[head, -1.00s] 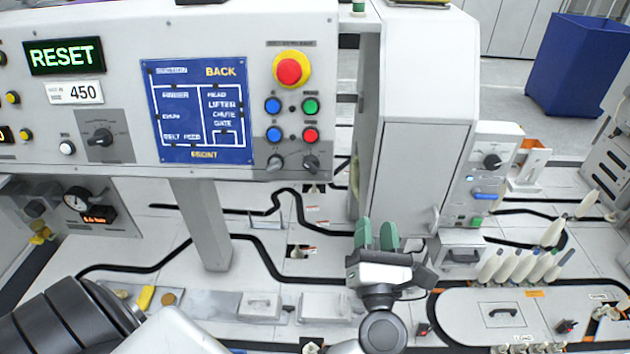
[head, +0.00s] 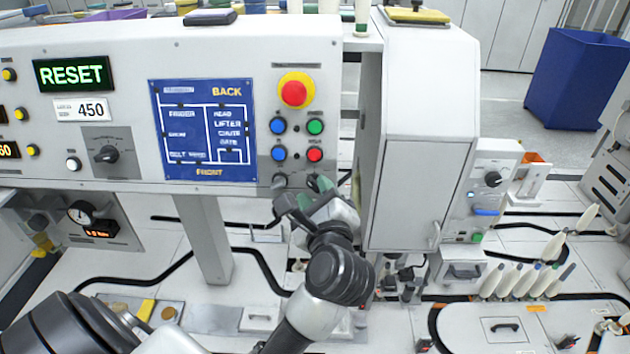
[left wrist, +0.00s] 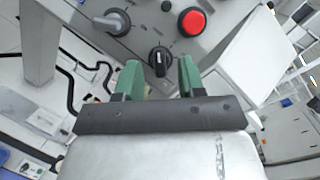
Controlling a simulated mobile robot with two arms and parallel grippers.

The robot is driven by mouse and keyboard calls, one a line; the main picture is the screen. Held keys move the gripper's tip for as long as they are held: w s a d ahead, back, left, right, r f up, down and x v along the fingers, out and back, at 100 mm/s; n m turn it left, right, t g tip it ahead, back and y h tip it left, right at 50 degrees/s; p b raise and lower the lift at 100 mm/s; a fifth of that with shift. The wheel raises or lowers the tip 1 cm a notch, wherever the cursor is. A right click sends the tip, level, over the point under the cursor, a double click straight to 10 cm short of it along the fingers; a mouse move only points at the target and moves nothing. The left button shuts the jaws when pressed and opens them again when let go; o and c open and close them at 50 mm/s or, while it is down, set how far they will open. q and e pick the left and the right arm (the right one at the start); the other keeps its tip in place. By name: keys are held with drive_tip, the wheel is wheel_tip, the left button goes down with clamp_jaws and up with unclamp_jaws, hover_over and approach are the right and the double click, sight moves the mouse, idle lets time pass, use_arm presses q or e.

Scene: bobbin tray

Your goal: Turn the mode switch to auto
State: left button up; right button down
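Two small rotary switches sit side by side at the lower right of the control panel (head: 215,50), under the coloured buttons. I cannot read their labels, so I cannot tell which is the mode switch. The left one (head: 279,181) is clear of my fingers; it shows as a grey-handled knob in the left wrist view (left wrist: 112,22). The right one, a black knob (left wrist: 158,60) with a pale pointer mark, is just beyond and between my green fingertips. My left gripper (head: 305,195) is open and empty, close to the panel; it also shows in the left wrist view (left wrist: 159,76). My right gripper is out of view.
A red emergency button (head: 294,93) with a yellow collar sits above blue, green and red buttons. Another rotary knob (head: 106,153) is on the panel's left. A grey cabinet (head: 420,150) stands just right of my left gripper, with a knobbed box (head: 492,179) beyond it.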

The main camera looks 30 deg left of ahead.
use_arm(q)
drive_tip(key=shift+x, duration=0.9)
drive_tip(key=shift+c, duration=0.4)
clamp_jaws()
